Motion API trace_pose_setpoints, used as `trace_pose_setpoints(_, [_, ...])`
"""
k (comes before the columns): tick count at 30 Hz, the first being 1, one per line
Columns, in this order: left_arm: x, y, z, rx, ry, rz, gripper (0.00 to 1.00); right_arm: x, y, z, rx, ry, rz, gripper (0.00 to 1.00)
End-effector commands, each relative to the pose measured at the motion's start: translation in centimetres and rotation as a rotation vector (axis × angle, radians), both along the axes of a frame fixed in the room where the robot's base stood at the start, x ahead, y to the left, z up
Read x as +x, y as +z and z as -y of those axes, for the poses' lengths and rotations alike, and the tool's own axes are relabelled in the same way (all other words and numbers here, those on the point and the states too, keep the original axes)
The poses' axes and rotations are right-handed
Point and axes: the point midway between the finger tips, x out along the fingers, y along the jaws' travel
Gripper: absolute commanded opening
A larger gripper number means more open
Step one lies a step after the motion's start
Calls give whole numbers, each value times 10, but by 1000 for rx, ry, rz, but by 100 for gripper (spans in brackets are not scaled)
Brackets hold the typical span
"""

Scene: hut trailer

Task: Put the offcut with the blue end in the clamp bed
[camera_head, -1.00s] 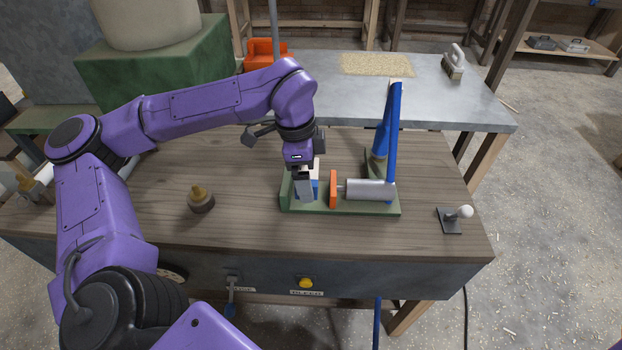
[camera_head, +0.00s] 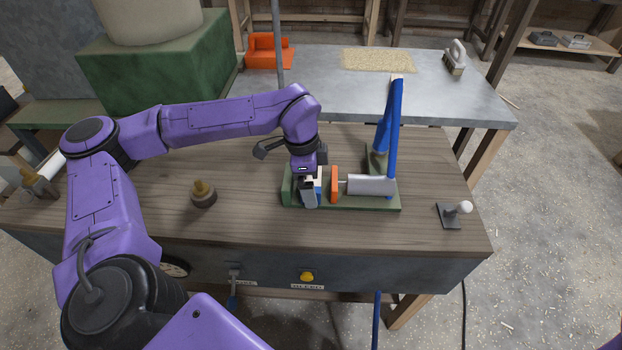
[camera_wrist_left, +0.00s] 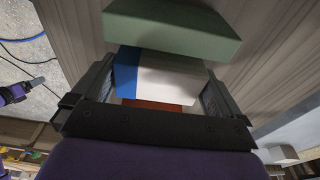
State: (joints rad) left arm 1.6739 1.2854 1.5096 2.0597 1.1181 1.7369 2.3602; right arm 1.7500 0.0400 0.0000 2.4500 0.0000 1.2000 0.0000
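My left gripper (camera_head: 309,200) points down into the green clamp bed (camera_head: 350,203) on the wooden bench. It is shut on the offcut (camera_wrist_left: 170,78), a pale block with a blue end (camera_wrist_left: 126,72). In the left wrist view the block lies between the two fingers, with the green end stop (camera_wrist_left: 170,28) above it and the orange jaw (camera_wrist_left: 155,104) below it. In the head view the fingers partly hide the block, left of the orange jaw (camera_head: 334,185). Whether the block touches the bed is unclear. Part of what looks like my right gripper (camera_wrist_left: 32,87) shows small in the wrist view.
A silver cylinder (camera_head: 370,185) and a tall blue lever (camera_head: 394,135) stand at the bed's right. A brown knobbed pot (camera_head: 203,195) sits left on the bench, a ball-topped lever (camera_head: 455,213) right. A yellow button (camera_head: 307,277) is on the front. Bench between pot and bed is clear.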

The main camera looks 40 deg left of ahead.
Motion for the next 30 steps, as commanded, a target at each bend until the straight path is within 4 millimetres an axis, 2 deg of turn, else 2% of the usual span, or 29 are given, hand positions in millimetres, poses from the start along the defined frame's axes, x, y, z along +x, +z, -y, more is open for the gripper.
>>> trace_pose_setpoints(5, [0, 11, -1, 0, -1, 2, 100, 0, 3, 0, 0, 0, 0, 78])
trace_pose_setpoints(15, [-6, 93, -11, 0, 1, 6, 100, 0, 2, 0, 0, 0, 0, 78])
trace_pose_setpoints(18, [-7, 110, -13, 1, 0, 4, 100, 0, 2, 0, 0, 0, 0, 78])
trace_pose_setpoints(22, [-9, 121, -15, 1, -1, 2, 100, 0, 2, 0, 0, 0, 0, 78])
trace_pose_setpoints(30, [-9, 123, -15, 1, -1, 0, 100, 0, 2, 0, 0, 0, 0, 78])
